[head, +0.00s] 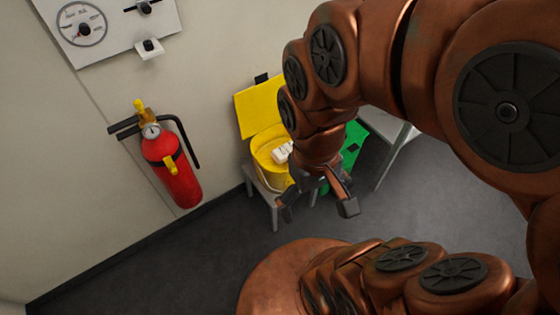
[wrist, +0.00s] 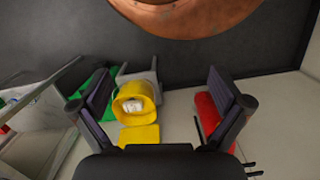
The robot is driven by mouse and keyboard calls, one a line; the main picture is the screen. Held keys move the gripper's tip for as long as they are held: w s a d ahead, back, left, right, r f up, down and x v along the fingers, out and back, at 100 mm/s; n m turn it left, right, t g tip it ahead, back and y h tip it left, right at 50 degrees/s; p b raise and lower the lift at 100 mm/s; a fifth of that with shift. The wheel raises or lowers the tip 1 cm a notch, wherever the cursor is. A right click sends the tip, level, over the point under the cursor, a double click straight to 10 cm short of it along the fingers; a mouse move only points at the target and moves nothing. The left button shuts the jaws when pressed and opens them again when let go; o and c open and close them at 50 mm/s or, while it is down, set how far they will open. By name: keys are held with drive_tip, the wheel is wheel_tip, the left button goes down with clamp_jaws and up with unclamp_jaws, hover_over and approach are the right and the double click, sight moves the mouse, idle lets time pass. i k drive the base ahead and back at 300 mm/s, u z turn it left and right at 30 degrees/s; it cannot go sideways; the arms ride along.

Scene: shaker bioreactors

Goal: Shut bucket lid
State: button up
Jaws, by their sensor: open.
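The yellow bucket (head: 268,160) stands on a grey stool in the head view, with something white inside it. Its yellow lid (head: 258,107) is open, tilted up at the back towards the wall, with a black tab on its upper edge. My gripper (head: 318,208) is open and empty, in front of and to the right of the bucket, apart from it. In the wrist view the bucket (wrist: 120,104) and its lid (wrist: 139,135) show between the open fingers (wrist: 160,100), farther off. My arm hides part of the bucket's right side in the head view.
A green bucket with a green lid (head: 354,144) stands to the right, partly hidden by my arm. A red fire extinguisher (head: 172,168) hangs on the wall to the left. A grey stool (head: 262,190) carries the yellow bucket. The dark floor (head: 200,255) in front is clear.

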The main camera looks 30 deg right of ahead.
sight(257, 107)
drive_tip(key=u, duration=0.95)
drive_tip(key=i, duration=0.95)
drive_tip(key=z, duration=1.1)
